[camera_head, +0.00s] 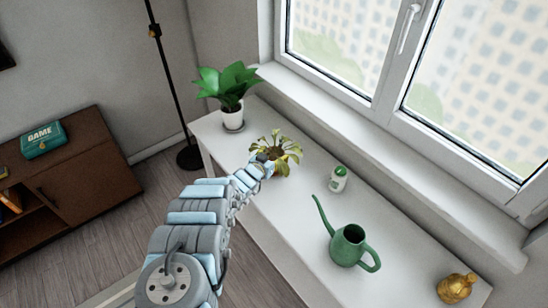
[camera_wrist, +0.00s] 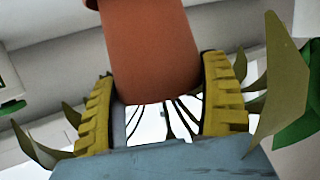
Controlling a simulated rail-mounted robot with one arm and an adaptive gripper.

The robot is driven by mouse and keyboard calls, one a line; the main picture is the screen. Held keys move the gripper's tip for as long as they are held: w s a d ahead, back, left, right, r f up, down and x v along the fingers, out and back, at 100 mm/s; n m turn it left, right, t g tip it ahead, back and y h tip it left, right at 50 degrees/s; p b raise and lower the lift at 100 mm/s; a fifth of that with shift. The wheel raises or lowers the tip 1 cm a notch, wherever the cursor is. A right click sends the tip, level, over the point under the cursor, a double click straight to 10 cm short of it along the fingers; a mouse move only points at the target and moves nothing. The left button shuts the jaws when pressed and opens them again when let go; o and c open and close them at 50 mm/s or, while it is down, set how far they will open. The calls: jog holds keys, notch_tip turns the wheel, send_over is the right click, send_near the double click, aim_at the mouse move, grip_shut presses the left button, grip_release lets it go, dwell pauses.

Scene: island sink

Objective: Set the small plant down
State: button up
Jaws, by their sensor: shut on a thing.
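The small plant (camera_head: 286,146) has drooping yellow-green leaves and shows over the white table in the head view, at the end of my arm. Its terracotta pot (camera_wrist: 150,45) fills the upper middle of the wrist view. My gripper (camera_wrist: 160,100) is shut on the pot, with a ridged yellow finger on each side. Leaves (camera_wrist: 277,85) stick out past both fingers. In the head view my gripper (camera_head: 266,160) partly hides the plant and its pot. I cannot tell whether the pot touches the table.
On the white table (camera_head: 290,215), a leafy plant in a white pot (camera_head: 232,117) stands at the far left end. A small white-and-green container (camera_head: 338,179), green watering can (camera_head: 348,246) and gold ornament (camera_head: 456,288) stand to the right. The window sill borders the back.

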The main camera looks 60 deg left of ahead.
jog(key=shift+a+f, duration=0.1)
jog(key=shift+f, duration=0.25)
jog(key=shift+f, duration=0.15)
jog(key=o, duration=1.1)
jog(key=shift+o, duration=0.2)
